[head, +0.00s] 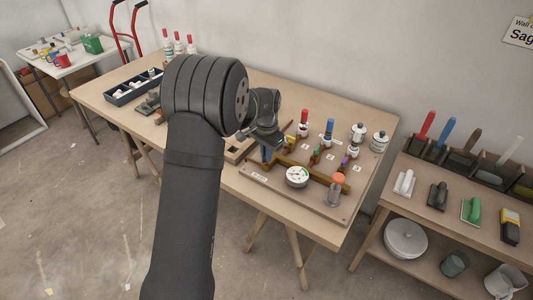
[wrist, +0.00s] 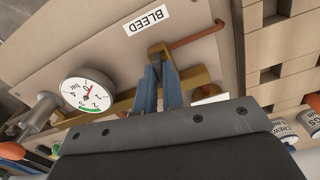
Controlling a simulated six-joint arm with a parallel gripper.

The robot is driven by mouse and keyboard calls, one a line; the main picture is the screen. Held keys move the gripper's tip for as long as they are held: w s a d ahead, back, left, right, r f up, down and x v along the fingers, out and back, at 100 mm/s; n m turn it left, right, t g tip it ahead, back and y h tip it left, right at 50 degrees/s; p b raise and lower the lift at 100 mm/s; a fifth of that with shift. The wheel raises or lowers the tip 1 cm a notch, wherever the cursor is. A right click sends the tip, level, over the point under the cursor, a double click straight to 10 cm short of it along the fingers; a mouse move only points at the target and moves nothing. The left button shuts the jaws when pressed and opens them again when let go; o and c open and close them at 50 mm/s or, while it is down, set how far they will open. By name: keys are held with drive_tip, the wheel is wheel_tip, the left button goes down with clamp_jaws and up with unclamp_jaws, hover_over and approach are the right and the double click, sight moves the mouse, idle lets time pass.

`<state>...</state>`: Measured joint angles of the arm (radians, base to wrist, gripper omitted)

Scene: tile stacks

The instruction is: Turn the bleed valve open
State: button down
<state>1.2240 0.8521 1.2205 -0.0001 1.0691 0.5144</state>
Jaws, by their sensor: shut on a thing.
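The bleed valve (wrist: 160,49) is a brass fitting at the end of the brass pipe, beside a white BLEED label (wrist: 146,19). A thin copper tube (wrist: 198,36) runs from it to the right. My gripper (wrist: 162,82) has blue fingers and is shut on the valve; the gripped part is mostly hidden between them. In the head view my gripper (head: 267,153) reaches down to the left end of the brass pipe (head: 311,174). A round white pressure gauge (wrist: 88,92) stands on the pipe, also seen in the head view (head: 297,176).
Red (head: 303,122) and blue (head: 329,127) handles stand on the board behind the pipe. An orange-topped fitting (head: 338,182) is at its right end. A shelf of tools (head: 440,165) is at the right. My arm hides part of the table.

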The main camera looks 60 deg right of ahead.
drive_tip(key=shift+n, duration=0.9)
drive_tip(key=c, duration=1.5)
unclamp_jaws()
drive_tip(key=shift+c, duration=0.2)
wheel_tip(320, 180, up, 18)
drive_tip(key=shift+f, duration=0.25)
drive_tip(key=shift+f, duration=0.1)
wheel_tip(320, 180, down, 17)
drive_tip(key=shift+f, duration=0.15)
